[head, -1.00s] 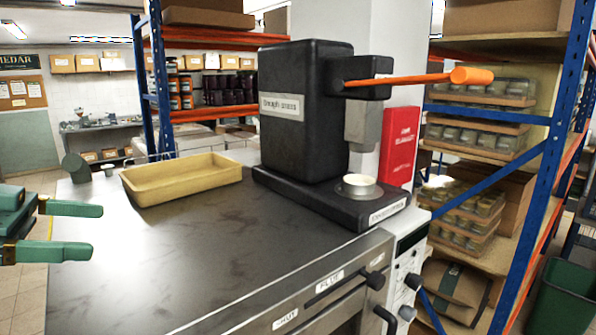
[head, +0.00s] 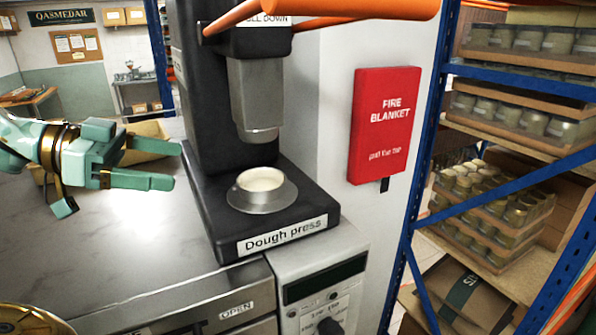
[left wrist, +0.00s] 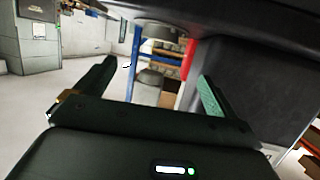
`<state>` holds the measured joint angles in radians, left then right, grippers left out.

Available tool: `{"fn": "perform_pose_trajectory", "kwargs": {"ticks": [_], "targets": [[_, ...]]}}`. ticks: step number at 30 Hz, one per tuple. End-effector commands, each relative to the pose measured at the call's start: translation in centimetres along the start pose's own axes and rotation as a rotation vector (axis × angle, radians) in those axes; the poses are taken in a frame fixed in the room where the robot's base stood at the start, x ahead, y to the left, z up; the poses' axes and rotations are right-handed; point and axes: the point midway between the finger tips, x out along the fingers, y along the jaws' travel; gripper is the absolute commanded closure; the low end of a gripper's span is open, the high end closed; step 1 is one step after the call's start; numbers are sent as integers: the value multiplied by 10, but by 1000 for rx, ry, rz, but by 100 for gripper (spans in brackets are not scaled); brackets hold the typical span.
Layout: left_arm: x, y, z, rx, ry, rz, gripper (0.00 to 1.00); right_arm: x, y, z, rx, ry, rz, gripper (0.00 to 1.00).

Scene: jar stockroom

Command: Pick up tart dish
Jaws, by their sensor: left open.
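The tart dish (head: 262,180) is a small round metal dish with pale filling or dough inside. It sits upright on the base of the black dough press (head: 310,214), below the grey ram (head: 257,95). My left gripper (head: 174,166) is to the left of the dish, beside the press, with its green fingers apart and nothing between them. In the left wrist view the open fingers (left wrist: 155,88) point toward a round grey shape; I cannot tell surely whether it is the dish. My right gripper is not in view.
The press's orange lever (head: 350,10) reaches across above the dish. A red fire blanket case (head: 383,125) hangs on the white pillar behind. Jar shelves with blue uprights stand right.

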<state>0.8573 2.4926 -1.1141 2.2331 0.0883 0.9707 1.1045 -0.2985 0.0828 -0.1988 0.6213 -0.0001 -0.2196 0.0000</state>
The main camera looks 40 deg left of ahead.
Motion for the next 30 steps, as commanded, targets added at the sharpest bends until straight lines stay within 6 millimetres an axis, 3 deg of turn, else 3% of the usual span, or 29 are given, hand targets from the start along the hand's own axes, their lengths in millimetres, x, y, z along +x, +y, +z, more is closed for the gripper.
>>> {"fn": "perform_pose_trajectory", "kwargs": {"ticks": [5, 12, 20, 30], "targets": [[29, 2, -1, -2, 1, 9, 5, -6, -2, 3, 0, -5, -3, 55], [86, 2, -2, -2, 3, 8, 5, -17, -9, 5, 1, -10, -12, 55], [113, 1, -1, -2, 1, 4, 5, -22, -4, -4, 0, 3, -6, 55], [158, 2, -3, -2, 0, 5, 5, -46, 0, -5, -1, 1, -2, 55]]}}
